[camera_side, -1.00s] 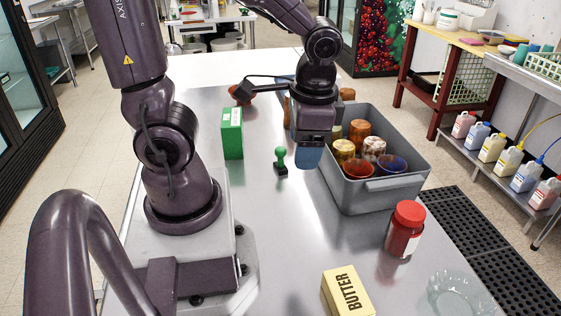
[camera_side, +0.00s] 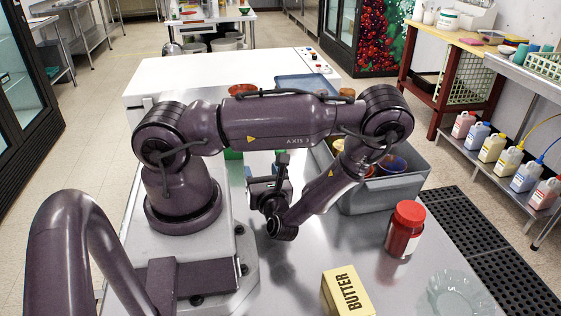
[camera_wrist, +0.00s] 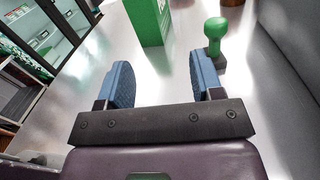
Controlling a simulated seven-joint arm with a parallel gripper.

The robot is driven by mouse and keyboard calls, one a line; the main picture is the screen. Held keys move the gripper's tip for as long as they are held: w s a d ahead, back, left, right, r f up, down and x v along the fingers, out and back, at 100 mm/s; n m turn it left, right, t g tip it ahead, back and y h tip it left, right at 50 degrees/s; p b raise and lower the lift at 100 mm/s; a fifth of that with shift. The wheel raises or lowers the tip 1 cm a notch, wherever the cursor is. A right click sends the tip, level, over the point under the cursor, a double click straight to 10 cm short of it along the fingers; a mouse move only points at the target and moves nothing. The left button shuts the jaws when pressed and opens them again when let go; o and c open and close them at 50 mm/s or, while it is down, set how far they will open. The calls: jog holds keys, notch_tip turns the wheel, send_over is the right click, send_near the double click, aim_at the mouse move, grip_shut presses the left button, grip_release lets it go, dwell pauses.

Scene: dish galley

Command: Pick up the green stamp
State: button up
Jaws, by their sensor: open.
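The green stamp (camera_wrist: 215,36), with a round green knob and neck on a small dark base, stands upright on the steel counter in the wrist view. It is ahead of my right fingertip, a little right of the gap. My gripper (camera_wrist: 160,62) is open, with two blue pads apart and nothing between them. In the side view my gripper (camera_side: 266,188) is low over the counter, its fingers mostly hidden by my own wrist. The stamp is hidden behind my arm in that view.
A green box (camera_wrist: 149,22) stands ahead of my gripper, left of the stamp. A grey bin (camera_side: 385,196) holding cups is to the right. A red-lidded jar (camera_side: 404,230), a butter box (camera_side: 347,292) and a glass dish (camera_side: 458,296) are on the nearer counter.

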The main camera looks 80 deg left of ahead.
jog(key=w+m+t, duration=0.1)
jog(key=w+f+m+t, duration=0.1)
jog(key=t, duration=0.1)
jog(key=w+f+t, duration=0.1)
jog(key=w+t, duration=0.1)
jog(key=shift+a+m+h, duration=0.2)
jog(key=shift+m+h, duration=0.1)
jog(key=shift+m, duration=0.1)
jog(key=shift+w+a, duration=0.15)
jog(key=w+a, duration=0.1)
jog(key=a, duration=0.7)
jog(key=w+a, duration=0.1)
jog(key=a, duration=0.3)
jog(key=shift+w+a+r, duration=0.15)
jog(key=shift+w+r, duration=0.1)
jog(key=shift+w, duration=0.1)
jog(key=c, duration=0.9)
